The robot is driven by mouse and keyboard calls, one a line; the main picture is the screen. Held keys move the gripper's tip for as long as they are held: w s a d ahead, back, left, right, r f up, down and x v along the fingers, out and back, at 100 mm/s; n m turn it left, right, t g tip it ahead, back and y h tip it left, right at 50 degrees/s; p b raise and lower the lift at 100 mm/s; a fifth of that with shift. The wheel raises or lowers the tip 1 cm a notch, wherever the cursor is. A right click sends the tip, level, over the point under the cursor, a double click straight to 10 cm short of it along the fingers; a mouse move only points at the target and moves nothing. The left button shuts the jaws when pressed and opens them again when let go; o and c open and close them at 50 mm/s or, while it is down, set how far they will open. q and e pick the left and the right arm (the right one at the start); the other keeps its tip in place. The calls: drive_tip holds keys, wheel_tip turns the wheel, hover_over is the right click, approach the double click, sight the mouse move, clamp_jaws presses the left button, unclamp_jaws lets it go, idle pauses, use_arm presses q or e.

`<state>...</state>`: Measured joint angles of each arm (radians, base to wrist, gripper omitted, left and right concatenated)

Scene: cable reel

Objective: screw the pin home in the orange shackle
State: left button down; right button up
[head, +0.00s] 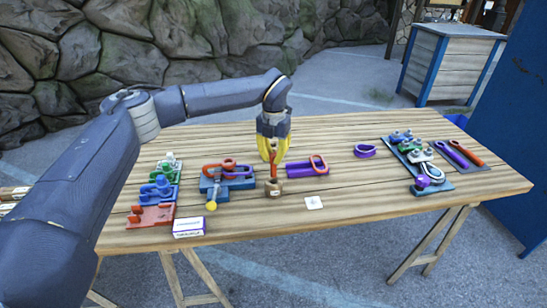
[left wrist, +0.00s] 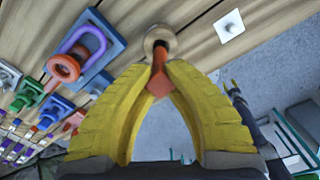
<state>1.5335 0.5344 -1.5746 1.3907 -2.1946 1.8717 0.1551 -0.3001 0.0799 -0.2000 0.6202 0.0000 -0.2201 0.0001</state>
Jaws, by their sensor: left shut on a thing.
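My left gripper (head: 273,155) is shut on a slim orange-red piece (left wrist: 158,82), held upright between its yellow fingers. The piece's lower end meets a round brown wooden stand (head: 273,188), also seen in the left wrist view (left wrist: 159,40); how deep it sits is hidden. To the left, a blue fixture (head: 208,187) carries an orange loop (head: 221,165), which looks like the orange shackle, beside a purple part (head: 240,171). A yellow knob (head: 211,206) on a short rod sticks out at its front. I cannot tell which part is the shackle's pin.
A purple block with an orange loop (head: 319,163) lies just right of the gripper. Coloured blocks (head: 152,215) line the left end, with a small box (head: 189,228) in front. A purple ring (head: 365,151) and a tray of shackles (head: 418,165) are right. The front middle is mostly clear.

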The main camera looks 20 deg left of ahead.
use_arm(q)
drive_tip(key=w+a+r+n, duration=0.1)
drive_tip(key=a+r+n, duration=0.1)
drive_tip(key=a+n, duration=0.7)
drive_tip(key=a, duration=0.8)
drive_tip(key=shift+w+a+r, duration=0.15)
drive_tip(key=shift+r, duration=0.25)
drive_tip(key=shift+f, duration=0.2)
drive_tip(key=shift+f, duration=2)
drive_tip(key=shift+f, duration=1.05)
